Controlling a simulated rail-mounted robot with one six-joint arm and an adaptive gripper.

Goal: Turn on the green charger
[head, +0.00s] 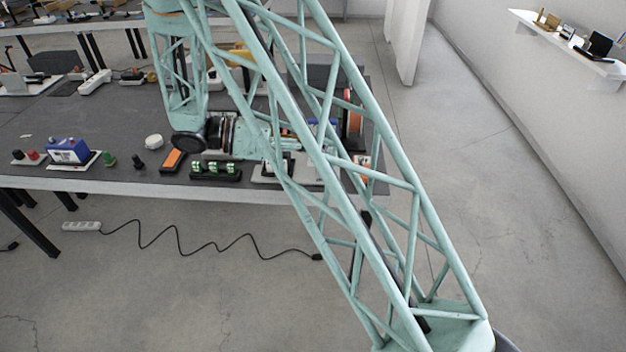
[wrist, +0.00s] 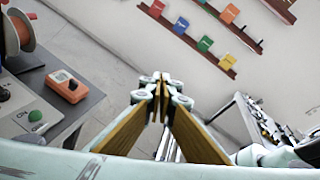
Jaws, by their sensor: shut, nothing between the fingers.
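A black unit holding several green cells (head: 215,169), which may be the green charger, sits at the table's front edge in the head view. In the wrist view a pale panel (wrist: 14,98) has a green round button (wrist: 35,116) with small lettering beside it. I cannot tell whether this panel belongs to the charger. My gripper (wrist: 160,80) is shut and empty, with its fingertips together. It is right of the panel and apart from it, over the area beyond the table edge. In the head view my arm hides the gripper.
An orange meter (wrist: 68,86) and an orange spool (wrist: 18,32) stand near the panel. On the dark table (head: 75,120) are a blue-and-white box (head: 68,150), a white round piece (head: 154,142) and an orange bar (head: 173,160). A power strip (head: 82,226) lies on the floor.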

